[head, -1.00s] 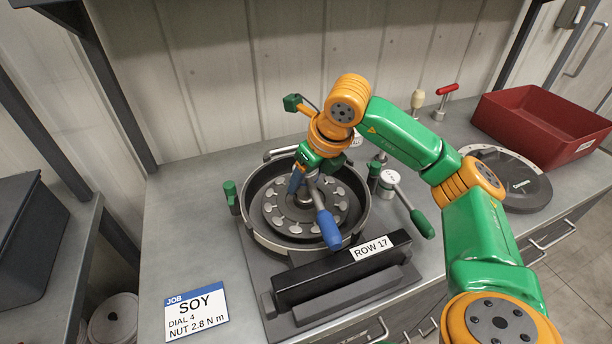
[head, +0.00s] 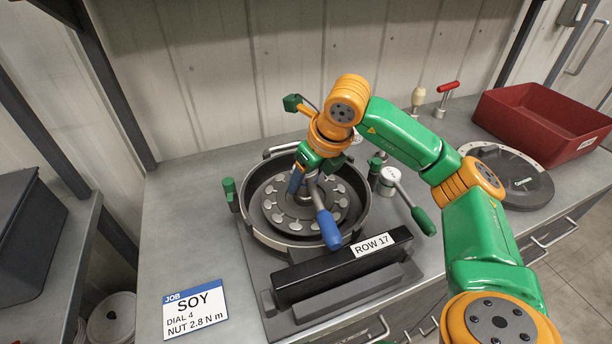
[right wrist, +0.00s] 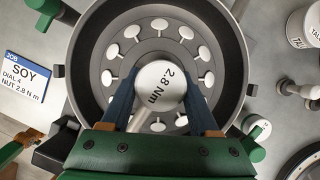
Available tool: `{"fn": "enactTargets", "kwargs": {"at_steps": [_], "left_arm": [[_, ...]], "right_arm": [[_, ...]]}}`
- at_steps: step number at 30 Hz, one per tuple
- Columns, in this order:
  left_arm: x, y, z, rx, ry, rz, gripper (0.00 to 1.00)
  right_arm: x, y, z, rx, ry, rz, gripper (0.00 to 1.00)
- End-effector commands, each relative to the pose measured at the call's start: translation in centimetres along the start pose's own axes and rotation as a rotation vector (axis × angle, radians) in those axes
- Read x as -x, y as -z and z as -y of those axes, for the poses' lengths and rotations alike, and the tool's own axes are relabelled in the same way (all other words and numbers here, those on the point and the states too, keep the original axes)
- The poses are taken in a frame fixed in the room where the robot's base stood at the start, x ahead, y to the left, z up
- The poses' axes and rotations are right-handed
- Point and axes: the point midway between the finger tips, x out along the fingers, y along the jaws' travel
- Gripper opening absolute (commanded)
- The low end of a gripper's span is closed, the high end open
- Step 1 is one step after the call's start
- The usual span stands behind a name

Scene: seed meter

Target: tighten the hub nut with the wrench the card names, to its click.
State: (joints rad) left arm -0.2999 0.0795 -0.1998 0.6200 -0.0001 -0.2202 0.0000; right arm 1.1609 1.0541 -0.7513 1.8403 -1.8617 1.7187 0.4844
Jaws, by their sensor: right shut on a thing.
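The wrench has a white round head marked 2.8 Nm (right wrist: 160,82) and a blue handle (head: 328,229) that points toward the front. My right gripper (head: 303,183) is shut on the wrench from above; in the right wrist view its two dark blue fingers (right wrist: 158,106) flank the head. The head is over the middle of the seed meter (head: 257,235), above its round plate with pale discs. The hub nut is hidden under the wrench head. The job card (head: 196,309) reads SOY, DIAL 4, NUT 2.8 N m.
A green-handled tool with a white round head (head: 390,176) lies just right of the meter. A black block labelled ROW 17 (head: 340,266) is in front. A dark round lid (head: 525,183) and a red bin (head: 510,128) are at the right. Bench around the card is clear.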

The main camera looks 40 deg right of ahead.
Motion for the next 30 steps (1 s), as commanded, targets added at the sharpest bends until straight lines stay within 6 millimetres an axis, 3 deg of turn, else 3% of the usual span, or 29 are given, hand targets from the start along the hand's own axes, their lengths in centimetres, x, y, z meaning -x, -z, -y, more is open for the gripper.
{"fn": "enactTargets", "kwargs": {"at_steps": [10,11,14,30], "left_arm": [[-0.31,-0.02,-0.02,0.0,0.0,0.0,0.5],[-0.31,-0.02,-0.02,0.0,0.0,0.0,0.5],[-0.31,-0.02,-0.02,0.0,0.0,0.0,0.5],[-0.13,-0.01,0.0,0.0,0.0,0.0,0.5]], "right_arm": [[-0.28,0.09,0.0,0.0,0.0,0.002,0.0],[-0.28,0.09,0.0,0.0,0.0,0.002,0.7],[-0.29,0.1,0.0,0.0,0.0,0.002,0.96],[-0.14,0.06,0.01,0.0,0.0,0.0,1.0]]}}
